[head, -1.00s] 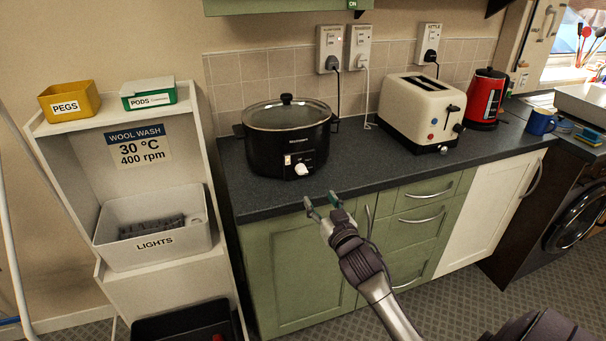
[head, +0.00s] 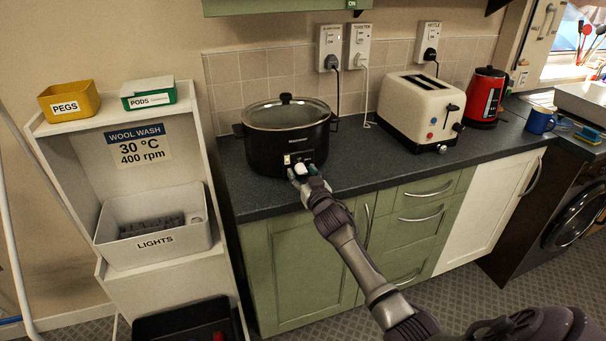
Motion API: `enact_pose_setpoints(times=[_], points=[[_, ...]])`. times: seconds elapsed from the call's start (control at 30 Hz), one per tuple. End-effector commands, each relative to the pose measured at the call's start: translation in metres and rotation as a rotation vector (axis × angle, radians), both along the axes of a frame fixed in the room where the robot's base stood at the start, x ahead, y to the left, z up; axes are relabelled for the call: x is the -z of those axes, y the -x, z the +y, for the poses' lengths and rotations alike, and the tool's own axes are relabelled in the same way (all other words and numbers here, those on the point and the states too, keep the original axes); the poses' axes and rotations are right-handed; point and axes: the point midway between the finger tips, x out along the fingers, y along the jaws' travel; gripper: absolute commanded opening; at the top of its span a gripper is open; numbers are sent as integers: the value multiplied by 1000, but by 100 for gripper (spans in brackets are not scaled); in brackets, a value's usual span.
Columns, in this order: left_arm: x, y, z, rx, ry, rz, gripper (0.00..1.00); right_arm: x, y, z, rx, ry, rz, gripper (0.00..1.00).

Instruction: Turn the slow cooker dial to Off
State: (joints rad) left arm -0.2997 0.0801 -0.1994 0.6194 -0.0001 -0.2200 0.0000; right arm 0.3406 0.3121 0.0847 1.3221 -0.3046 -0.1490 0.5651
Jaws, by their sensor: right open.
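The black slow cooker (head: 268,150) with a glass lid stands on the dark worktop, its front facing me. Its white dial (head: 301,168) is low on the front panel, to the right of a small lit switch (head: 287,160). My right gripper (head: 301,172) is open, with its fingertips at the dial. The fingers partly cover the dial, so its pointer and the marks around it cannot be read. I cannot tell whether the fingers touch it. My left gripper is not in view.
A cream toaster (head: 420,112) and a red kettle (head: 487,98) stand to the right on the worktop (head: 375,170). Wall sockets (head: 330,48) with cords are behind. A white shelf unit with a LIGHTS bin (head: 155,228) stands at left. The worktop's front left is clear.

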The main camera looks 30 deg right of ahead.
Motion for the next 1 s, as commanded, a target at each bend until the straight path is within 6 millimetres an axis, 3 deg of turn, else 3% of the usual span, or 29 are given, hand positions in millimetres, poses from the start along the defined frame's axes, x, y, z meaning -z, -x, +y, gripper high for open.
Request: enact_pose_setpoints(times=[0.13,0.47,0.77,1.0], points=[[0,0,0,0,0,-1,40,0,0,0,0,0,0,54],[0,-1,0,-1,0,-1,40,0,0,0,0,0,0,0],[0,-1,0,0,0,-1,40,0,0,0,0,35,8,0],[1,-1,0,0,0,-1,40,0,1,0,0,164,40,0]])
